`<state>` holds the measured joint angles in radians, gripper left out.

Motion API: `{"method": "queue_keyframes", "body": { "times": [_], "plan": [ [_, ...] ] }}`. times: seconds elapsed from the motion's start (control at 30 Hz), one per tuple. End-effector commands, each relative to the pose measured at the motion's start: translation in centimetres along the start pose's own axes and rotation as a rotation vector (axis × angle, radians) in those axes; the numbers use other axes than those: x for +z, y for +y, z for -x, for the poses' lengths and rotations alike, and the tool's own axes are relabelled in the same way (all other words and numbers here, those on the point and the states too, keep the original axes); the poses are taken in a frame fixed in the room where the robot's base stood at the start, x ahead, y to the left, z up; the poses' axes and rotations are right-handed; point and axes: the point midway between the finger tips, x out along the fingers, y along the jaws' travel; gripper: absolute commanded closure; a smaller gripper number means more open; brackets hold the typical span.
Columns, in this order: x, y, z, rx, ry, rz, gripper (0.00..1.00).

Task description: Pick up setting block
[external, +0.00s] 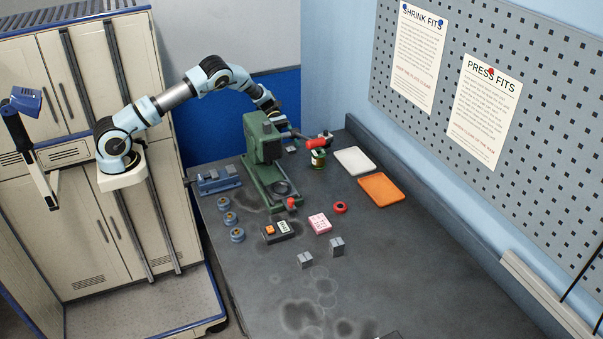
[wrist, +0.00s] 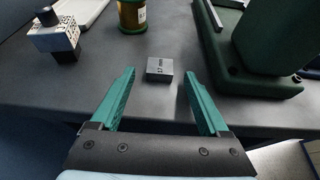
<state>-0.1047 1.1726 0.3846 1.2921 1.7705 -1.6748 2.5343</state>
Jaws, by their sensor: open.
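The setting block appears to be the small dark grey block (wrist: 160,69) with "17 mm"-like lettering on its face, lying on the bench in the wrist view. My gripper (wrist: 158,74) is open and empty, its two green fingers apart. The block appears between or just beyond the fingertips, with a gap on each side; I cannot tell how far above the bench the fingers are. In the external view my arm reaches behind the green press (external: 259,150), which partly hides the gripper area.
The press base (wrist: 262,82) stands close to the right finger. A green can (wrist: 132,15) is beyond the block, and a black and silver piece (wrist: 57,38) at the far left. A white tray (external: 354,160) and orange tray (external: 381,189) lie right of the can.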

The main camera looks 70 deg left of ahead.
Motion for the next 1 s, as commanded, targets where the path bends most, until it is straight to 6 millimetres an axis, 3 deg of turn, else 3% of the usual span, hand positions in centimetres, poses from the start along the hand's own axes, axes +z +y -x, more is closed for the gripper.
{"method": "queue_keyframes", "body": {
  "times": [0.1, 0.8, 1.0],
  "plan": [
    [-0.08, 0.00, 0.00, 0.000, 0.000, 0.000, 0.21],
    [-0.06, 0.01, 0.04, 0.000, 0.000, 0.000, 1.00],
    [-0.03, 0.02, 0.05, 0.000, 0.000, 0.000, 1.00]
  ]
}}
